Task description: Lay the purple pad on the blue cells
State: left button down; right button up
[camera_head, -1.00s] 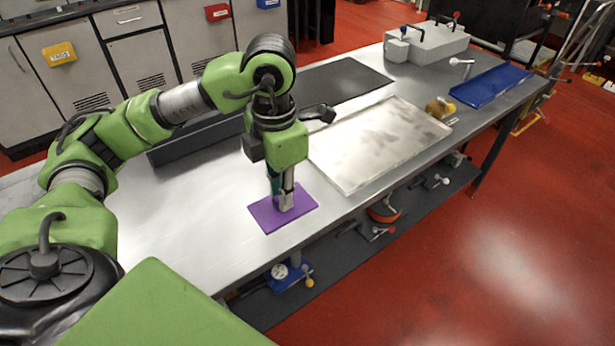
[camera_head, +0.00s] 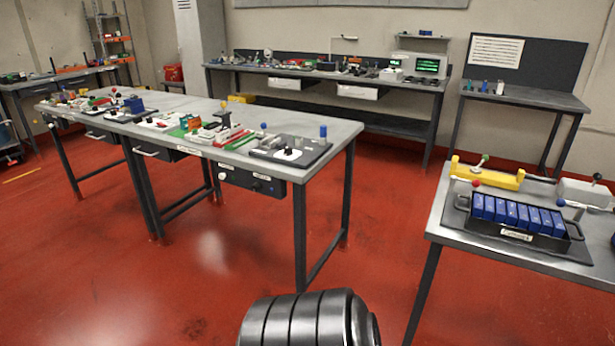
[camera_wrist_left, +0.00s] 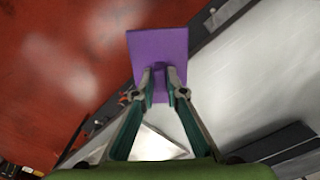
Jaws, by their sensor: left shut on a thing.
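The purple pad (camera_wrist_left: 152,50) shows in the left wrist view, flat and square, just beyond my left gripper (camera_wrist_left: 160,80). The gripper's two fingertips are shut on the pad near its lower edge. The pad and gripper are not in the head view now. The blue cells (camera_head: 517,213) stand in a row in a black tray (camera_head: 500,231) on the table at the right of the head view. Their tops are uncovered. My right gripper is in neither view.
The tray sits on a grey table (camera_head: 448,222), with a yellow fixture (camera_head: 487,174) behind it and a grey block (camera_head: 585,193) at back right. A long workbench (camera_head: 345,130) with several parts stands at left. Red floor (camera_head: 225,255) between them is clear.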

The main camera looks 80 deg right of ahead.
aim_at(518, 210)
jog(key=z, duration=0.95)
jog(key=l+z, duration=0.1)
jog(key=z, duration=0.4)
jog(key=l+z, duration=0.15)
jog(key=z, duration=0.35)
jog(key=l+z, duration=0.15)
jog(key=z, duration=0.3)
jog(key=l+z, duration=0.15)
jog(key=z, duration=0.35)
jog(key=i+l+z, duration=0.2)
jog(key=l+z, duration=0.2)
jog(key=i+l+z, duration=0.25)
jog(key=l+z, duration=0.2)
jog(key=i+l+z, duration=0.4)
jog(key=i+l, duration=0.2)
jog(key=i, duration=0.2)
jog(key=l+z, duration=0.05)
